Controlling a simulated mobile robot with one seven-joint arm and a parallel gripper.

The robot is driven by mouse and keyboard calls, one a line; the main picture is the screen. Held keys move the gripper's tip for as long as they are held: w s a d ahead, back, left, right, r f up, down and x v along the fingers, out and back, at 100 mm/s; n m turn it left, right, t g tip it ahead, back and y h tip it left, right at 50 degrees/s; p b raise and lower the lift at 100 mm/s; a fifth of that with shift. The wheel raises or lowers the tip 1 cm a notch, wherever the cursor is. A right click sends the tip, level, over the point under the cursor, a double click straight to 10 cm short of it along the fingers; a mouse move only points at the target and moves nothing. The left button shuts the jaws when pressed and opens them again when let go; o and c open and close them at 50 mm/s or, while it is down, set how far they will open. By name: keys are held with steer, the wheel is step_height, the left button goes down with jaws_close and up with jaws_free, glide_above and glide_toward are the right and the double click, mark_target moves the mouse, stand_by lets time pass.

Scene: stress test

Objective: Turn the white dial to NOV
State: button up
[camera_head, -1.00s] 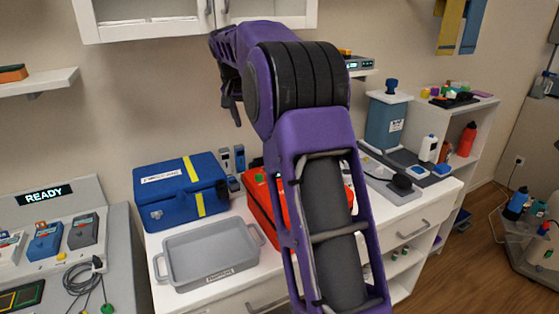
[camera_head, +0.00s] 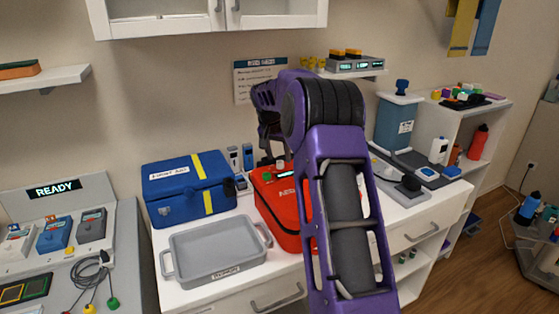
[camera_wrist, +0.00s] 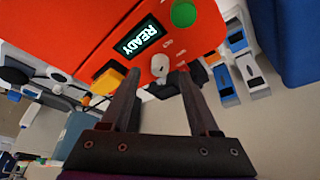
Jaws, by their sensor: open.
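The white dial (camera_wrist: 160,65) is a small round knob on the red box (camera_wrist: 75,32), between a green button (camera_wrist: 183,13) and a yellow-orange part (camera_wrist: 108,82). A lit screen reading READY (camera_wrist: 140,37) is beside it. My gripper (camera_wrist: 160,72) is open, with one fingertip on either side of the dial in the wrist view. I cannot tell whether they touch it. No NOV mark is readable. In the head view the red box (camera_head: 272,206) stands on the white counter, and my gripper (camera_head: 271,150) hangs over its back edge, partly hidden by my arm.
A blue case (camera_head: 180,192) and a grey tray (camera_head: 214,249) stand left of the red box. Several small blue and grey devices (camera_head: 240,160) are behind it by the wall. A teal container (camera_head: 394,122) stands at right. A wall shelf (camera_head: 352,73) is above.

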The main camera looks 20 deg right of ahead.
mark_target(280, 165)
steer(key=shift+x, duration=1.25)
jaws_close()
